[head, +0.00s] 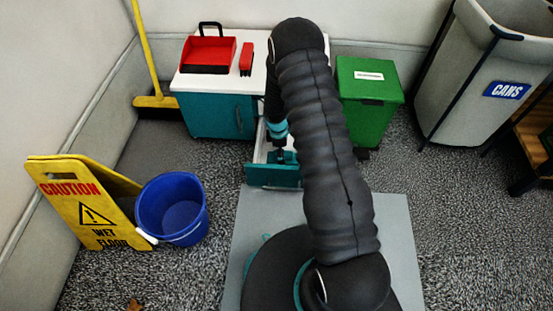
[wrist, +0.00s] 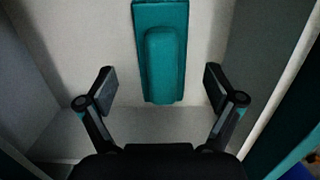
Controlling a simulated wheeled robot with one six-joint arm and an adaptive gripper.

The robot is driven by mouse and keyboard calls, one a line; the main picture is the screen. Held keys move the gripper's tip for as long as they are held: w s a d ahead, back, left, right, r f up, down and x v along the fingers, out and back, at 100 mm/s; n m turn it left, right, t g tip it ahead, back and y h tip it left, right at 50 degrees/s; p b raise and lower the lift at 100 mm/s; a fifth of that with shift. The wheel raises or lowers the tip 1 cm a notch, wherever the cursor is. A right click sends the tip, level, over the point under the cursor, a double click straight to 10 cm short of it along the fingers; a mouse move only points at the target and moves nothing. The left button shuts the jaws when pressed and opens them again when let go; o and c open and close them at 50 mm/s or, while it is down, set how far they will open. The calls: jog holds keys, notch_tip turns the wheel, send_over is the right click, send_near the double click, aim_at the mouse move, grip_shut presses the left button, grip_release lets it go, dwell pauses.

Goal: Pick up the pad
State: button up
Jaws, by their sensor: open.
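The pad (wrist: 165,65) is a teal flat piece with a raised teal grip along its middle. In the wrist view it lies at top centre on the pale floor of an open drawer. My gripper (wrist: 159,85) is open, its two dark fingers spread left and right of the pad's near end, apart from it. In the head view my gripper (head: 280,156) is low over the open drawer (head: 272,176), which has a teal front. My arm hides much of the drawer there, and I cannot clearly make out the pad.
Drawer walls rise close on both sides in the wrist view. A teal cabinet (head: 215,116) carries a red dustpan (head: 208,55) and a red brush (head: 246,58). A green bin (head: 370,95) stands right, a blue bucket (head: 172,210) and yellow caution sign (head: 85,205) left.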

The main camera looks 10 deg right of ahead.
jog(key=shift+d+f, duration=0.15)
jog(key=shift+f, duration=0.65)
jog(key=shift+d+f, duration=0.15)
jog(key=shift+f, duration=0.6)
jog(key=c, duration=1.3)
jog(key=shift+o, duration=0.2)
jog(key=shift+r, duration=0.1)
notch_tip(320, 180, up, 10)
jog(key=shift+f+p, duration=0.1)
jog(key=shift+p, duration=0.4)
